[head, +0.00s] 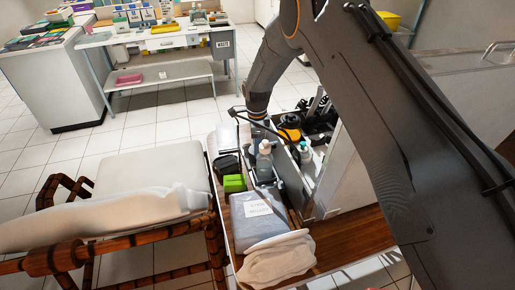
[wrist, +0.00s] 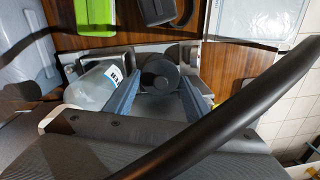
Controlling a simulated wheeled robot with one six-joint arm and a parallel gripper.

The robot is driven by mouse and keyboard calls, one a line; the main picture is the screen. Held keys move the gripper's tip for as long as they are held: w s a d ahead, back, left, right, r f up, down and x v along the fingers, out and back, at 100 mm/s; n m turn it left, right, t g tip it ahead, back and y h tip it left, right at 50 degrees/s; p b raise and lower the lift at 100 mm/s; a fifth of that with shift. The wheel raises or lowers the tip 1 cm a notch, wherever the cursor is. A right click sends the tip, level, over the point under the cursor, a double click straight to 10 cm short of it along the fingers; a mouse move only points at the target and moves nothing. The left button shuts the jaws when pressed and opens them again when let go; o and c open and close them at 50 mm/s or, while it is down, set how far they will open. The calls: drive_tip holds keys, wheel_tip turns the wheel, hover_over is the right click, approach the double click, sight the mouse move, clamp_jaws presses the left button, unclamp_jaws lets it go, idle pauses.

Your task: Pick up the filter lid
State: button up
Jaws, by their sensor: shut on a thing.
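A dark round lid (wrist: 160,74), which looks like the filter lid, sits between the two blue-grey fingers of my gripper (wrist: 157,90) in the wrist view. My gripper is shut on it. In the head view my wrist reaches down to the far end of the wooden-topped cart (head: 325,262). The fingertips and the lid cannot be made out there. I cannot tell whether the lid is clear of what lies under it.
A green box (head: 234,183), a pump bottle (head: 264,160) and a grey pack (head: 258,217) crowd the cart. A black curved bar (wrist: 220,118) crosses the wrist view. A padded couch (head: 150,175) stands left.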

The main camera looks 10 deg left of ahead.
wheel_tip(320, 180, up, 27)
drive_tip(key=b, duration=0.7)
drive_tip(key=shift+r, duration=0.2)
